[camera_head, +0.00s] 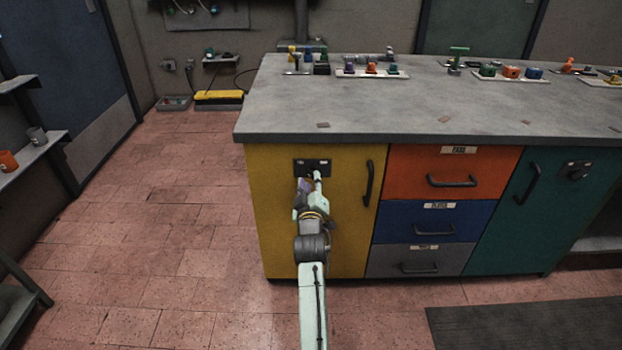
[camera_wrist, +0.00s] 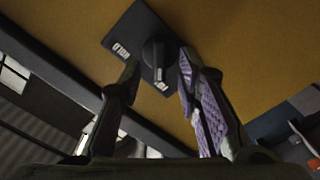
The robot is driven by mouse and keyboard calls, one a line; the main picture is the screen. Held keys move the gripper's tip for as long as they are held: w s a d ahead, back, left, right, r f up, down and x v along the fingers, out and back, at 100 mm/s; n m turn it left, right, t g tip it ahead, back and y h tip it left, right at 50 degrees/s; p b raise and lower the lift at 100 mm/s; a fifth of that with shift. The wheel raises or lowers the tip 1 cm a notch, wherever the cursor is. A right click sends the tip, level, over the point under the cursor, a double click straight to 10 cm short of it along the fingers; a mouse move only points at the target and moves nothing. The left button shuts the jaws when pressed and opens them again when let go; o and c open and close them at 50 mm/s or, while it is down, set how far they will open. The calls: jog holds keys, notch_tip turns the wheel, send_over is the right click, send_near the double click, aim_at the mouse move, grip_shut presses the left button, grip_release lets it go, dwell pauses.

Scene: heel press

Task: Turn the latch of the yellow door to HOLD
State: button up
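The yellow door (camera_head: 345,225) is at the left end of the cabinet front and looks shut. Its latch is a black knob (camera_wrist: 154,58) on a dark plate (camera_wrist: 130,30) with small white labels, too small to read surely. In the head view the latch plate (camera_head: 313,167) is near the door's top edge. My gripper (camera_head: 309,184) is just in front of the plate and hides part of the latch. In the wrist view my gripper (camera_wrist: 159,65) is open, one finger on each side of the knob's lower end. Contact with the knob cannot be told.
The door's black handle (camera_head: 369,183) is right of my gripper. The grey worktop (camera_head: 390,115) overhangs above, with several small items at its back. Orange (camera_head: 415,170), blue and grey drawers and a teal door (camera_head: 535,205) are to the right. The floor at left is clear.

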jog(key=shift+w, duration=0.8)
jog(key=shift+c, duration=0.3)
grip_shut()
